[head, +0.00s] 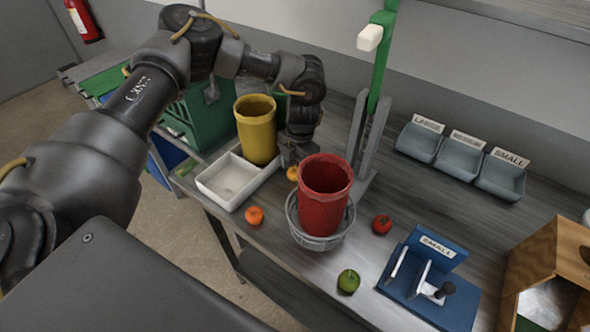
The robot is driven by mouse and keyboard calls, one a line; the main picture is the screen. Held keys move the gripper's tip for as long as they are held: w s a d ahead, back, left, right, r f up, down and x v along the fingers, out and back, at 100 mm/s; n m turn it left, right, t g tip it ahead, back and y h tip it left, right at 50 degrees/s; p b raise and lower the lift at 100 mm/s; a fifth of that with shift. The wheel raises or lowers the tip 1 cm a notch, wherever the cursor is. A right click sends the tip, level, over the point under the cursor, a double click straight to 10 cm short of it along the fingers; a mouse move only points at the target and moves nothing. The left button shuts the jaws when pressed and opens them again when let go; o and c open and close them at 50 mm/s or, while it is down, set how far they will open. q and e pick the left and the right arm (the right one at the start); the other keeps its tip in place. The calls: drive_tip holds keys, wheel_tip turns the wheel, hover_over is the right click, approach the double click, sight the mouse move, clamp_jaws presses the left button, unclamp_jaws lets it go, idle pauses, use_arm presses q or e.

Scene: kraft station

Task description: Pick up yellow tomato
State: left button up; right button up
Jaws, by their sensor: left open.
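The yellow tomato (292,173) lies on the grey table just left of the red cup, partly hidden by the cup and my gripper. My left gripper (291,160) points down directly above and behind it. The fingers are mostly hidden by the wrist and the cup, and the jaws are open. I cannot tell whether they touch the tomato. An orange tomato (255,216), a red tomato (382,224) and a green tomato (348,281) lie apart on the table. My right gripper is not in view.
The red cup (324,196) stands in a grey round basket (318,239) close to the gripper. A yellow cup (257,130) and white tray (229,181) are on its left. A green post (381,62) rises behind. A blue slicer (430,281) and bins (460,158) are at right.

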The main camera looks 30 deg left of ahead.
sight(296, 169)
use_arm(q)
drive_tip(key=c, duration=1.1)
drive_tip(key=shift+o, duration=0.2)
drive_tip(key=shift+r, duration=0.5)
wheel_tip(296, 169, up, 17)
drive_tip(key=b, duration=0.3)
